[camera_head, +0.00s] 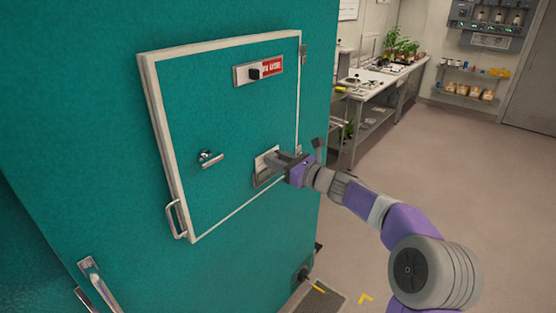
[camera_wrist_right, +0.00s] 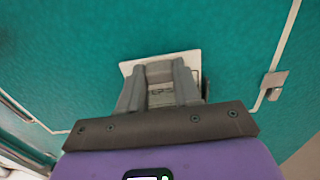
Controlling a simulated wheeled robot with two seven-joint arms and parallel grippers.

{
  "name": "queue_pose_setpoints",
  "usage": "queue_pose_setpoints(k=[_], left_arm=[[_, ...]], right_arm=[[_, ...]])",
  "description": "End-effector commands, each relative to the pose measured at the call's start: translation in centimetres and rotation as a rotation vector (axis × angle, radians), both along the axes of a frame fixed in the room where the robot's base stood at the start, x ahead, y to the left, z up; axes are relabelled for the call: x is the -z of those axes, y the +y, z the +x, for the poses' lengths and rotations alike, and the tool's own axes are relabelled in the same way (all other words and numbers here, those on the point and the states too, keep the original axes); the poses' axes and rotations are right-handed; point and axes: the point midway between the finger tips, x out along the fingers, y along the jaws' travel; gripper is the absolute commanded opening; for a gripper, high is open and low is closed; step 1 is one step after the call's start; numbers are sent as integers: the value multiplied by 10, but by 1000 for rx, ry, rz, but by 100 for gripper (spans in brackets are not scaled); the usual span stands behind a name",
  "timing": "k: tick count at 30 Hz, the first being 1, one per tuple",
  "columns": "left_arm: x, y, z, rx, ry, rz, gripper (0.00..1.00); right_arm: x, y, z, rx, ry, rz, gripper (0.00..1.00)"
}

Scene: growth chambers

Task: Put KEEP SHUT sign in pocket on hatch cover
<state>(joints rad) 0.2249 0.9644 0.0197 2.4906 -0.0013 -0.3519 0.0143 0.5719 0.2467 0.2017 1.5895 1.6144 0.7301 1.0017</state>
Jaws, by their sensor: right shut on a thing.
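The hatch cover (camera_head: 228,115) is a teal panel with a pale frame, closed on the teal chamber wall. My right gripper (camera_head: 280,160) is at the lower right of the cover, shut on a white sign (camera_head: 266,156). A grey metal pocket (camera_head: 264,180) is on the cover just below the sign, partly behind the gripper. I cannot tell whether the sign's lower edge is inside the pocket or in front of it. My left gripper is not in view.
A plate with a black knob and red label (camera_head: 259,71) is high on the cover. A latch handle (camera_head: 210,159) sticks out at mid-left, and a pull handle (camera_head: 175,219) is at the lower left edge. A bench with plants (camera_head: 385,78) stands behind; floor to the right is clear.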

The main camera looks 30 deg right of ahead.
Motion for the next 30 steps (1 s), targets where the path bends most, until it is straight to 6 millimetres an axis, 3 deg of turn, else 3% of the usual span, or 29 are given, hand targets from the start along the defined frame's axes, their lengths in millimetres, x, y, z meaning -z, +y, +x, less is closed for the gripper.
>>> queue_pose_setpoints(k=[5,6,12,30], left_arm=[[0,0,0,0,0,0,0],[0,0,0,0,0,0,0],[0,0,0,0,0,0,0],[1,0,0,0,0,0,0]], right_arm=[[-1,0,0,0,-1,0,1],[-1,0,0,0,-1,0,34],[-1,0,0,0,-1,0,63],[-1,-3,-6,1,0,-1,63]])
